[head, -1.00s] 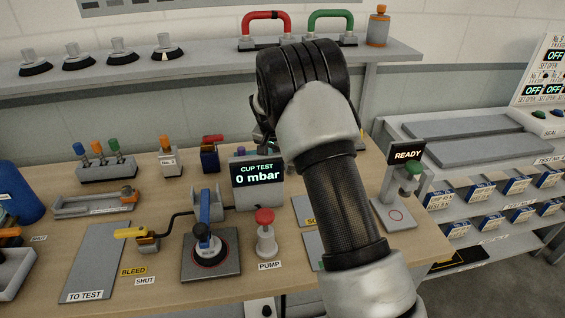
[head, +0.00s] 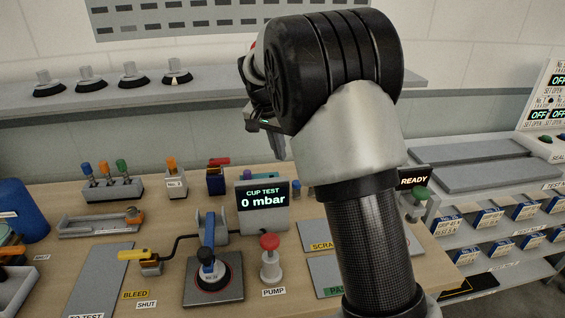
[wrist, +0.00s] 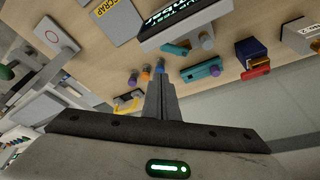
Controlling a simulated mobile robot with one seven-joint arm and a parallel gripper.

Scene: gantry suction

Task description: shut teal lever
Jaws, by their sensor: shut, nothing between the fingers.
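In the wrist view a short teal piece with a purple knob (wrist: 202,70) lies on the bench behind the display, and a second teal piece (wrist: 174,48) sits close against the display. I cannot tell which, if either, is the teal lever or how it is set. The lever marked BLEED and SHUT is yellow (head: 132,255) in the head view. My gripper (wrist: 161,78) is shut and empty, pointing down above the back of the bench. In the head view its fingers (head: 279,149) show partly behind my wrist, up and right of the display.
Blue, orange and purple knobs (wrist: 146,73) show near the fingertips. The CUP TEST display (head: 263,205) reads 0 mbar. A red pump button (head: 269,243) and a cup stand (head: 213,295) are in front. A shelf with suction cups (head: 128,75) runs along the back.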

